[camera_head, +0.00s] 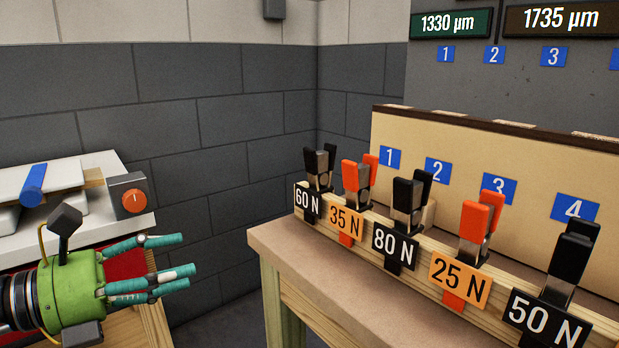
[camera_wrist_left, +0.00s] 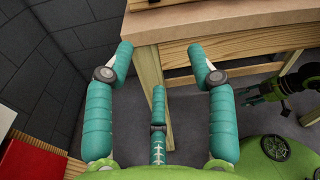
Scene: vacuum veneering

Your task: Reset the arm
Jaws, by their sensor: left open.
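My left gripper (camera_head: 170,268) comes in from the left in the head view. Its green body and teal fingers point right, in front of the gap between the two tables. The fingers are spread and hold nothing. In the left wrist view the left gripper (camera_wrist_left: 162,85) shows its fingers apart, with the wooden table's edge and leg beyond them. My right gripper (camera_wrist_left: 255,95) shows dark at the right of the left wrist view; its fingers are too small and dim to judge. It is not in the head view.
A wooden table (camera_head: 270,240) at right bears a rack of clamps (camera_head: 407,195) labelled 60 N, 35 N, 80 N, 25 N and 50 N, before a numbered board (camera_head: 470,150). At left stand a white machine (camera_head: 95,225) and a box with an orange knob (camera_head: 130,195). Floor shows between the tables.

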